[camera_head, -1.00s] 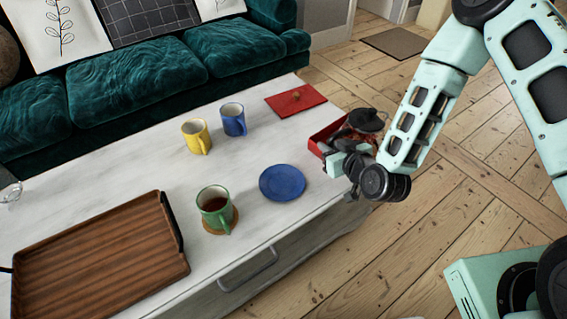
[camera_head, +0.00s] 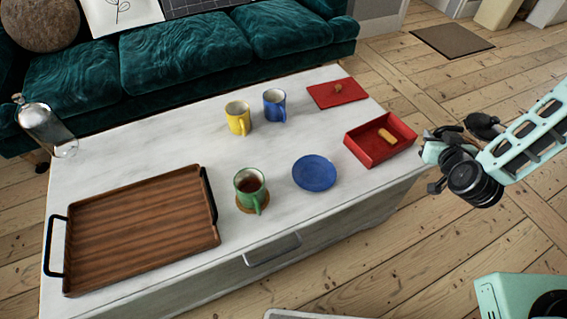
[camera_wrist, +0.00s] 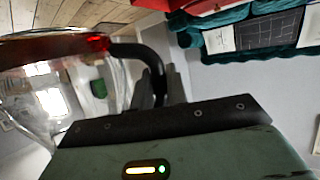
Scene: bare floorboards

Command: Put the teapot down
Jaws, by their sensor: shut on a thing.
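My gripper (camera_head: 436,153) is off the right end of the white table (camera_head: 120,160), beyond the red box. In the wrist view its dark fingers (camera_wrist: 162,92) are shut on the black handle (camera_wrist: 150,62) of a clear glass teapot (camera_wrist: 35,85) with reddish-brown liquid in it. In the head view only the teapot's dark lid (camera_head: 482,124) shows clearly beside my gripper; my gripper and arm hide much of the rest. The teapot is held away from the table top.
On the table are a wooden tray (camera_head: 140,225), a green mug (camera_head: 249,186) on a round coaster, a blue plate (camera_head: 314,173), yellow (camera_head: 238,118) and blue (camera_head: 273,105) mugs, a red mat (camera_head: 325,94) and a red box (camera_head: 370,153) holding a biscuit. Bare tabletop lies between them.

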